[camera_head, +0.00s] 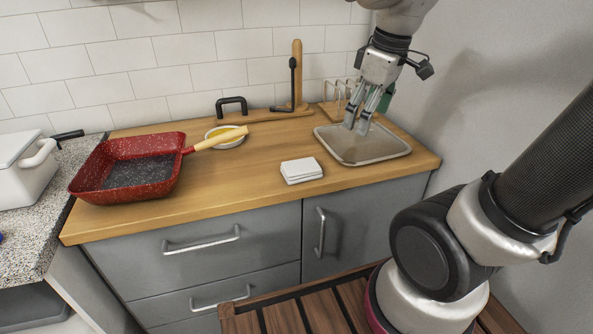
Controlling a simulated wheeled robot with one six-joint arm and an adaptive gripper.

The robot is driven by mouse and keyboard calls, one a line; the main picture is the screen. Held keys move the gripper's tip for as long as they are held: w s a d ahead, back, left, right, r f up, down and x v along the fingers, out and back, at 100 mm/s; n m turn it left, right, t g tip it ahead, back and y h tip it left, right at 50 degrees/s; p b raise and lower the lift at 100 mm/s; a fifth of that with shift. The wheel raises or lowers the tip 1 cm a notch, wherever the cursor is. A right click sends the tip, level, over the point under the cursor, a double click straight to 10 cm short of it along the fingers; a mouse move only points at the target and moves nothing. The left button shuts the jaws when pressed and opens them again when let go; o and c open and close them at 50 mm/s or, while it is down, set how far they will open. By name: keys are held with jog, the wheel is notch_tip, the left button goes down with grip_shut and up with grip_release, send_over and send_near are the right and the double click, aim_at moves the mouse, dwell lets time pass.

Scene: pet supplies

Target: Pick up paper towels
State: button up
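A small stack of folded white sheets (302,170), which look like the paper towels, lies flat on the wooden counter near its front edge, right of the middle. My gripper (357,128) points down above the grey tray (388,152), to the right of and behind the stack. Its two fingers are apart, with a gap between them, and nothing shows in it. It does not touch the stack. Whether the fingertips touch the tray is hard to tell.
A red square pan (132,165) sits at left, its yellow handle (222,138) over a small white bowl (230,142). A wooden holder with an upright post (296,75) and a wire rack (338,92) stand behind. The counter around the stack is clear.

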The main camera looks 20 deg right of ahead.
jog(key=w+a+f+n+g, duration=0.1)
jog(key=w+a+f+n, duration=0.3)
jog(key=w+a+n, duration=0.15)
jog(key=n+g, duration=0.1)
jog(key=n, duration=0.4)
send_over(301, 165)
jog(key=f, duration=0.4)
jog(key=shift+d+f, duration=0.25)
jog(key=shift+f, duration=0.15)
jog(key=shift+n+g, duration=0.25)
jog(key=shift+g, duration=0.05)
jog(key=f, duration=0.7)
jog(key=shift+a+f, duration=0.2)
jog(key=shift+f, duration=0.6)
jog(key=shift+c, duration=0.2)
jog(key=c, duration=0.9)
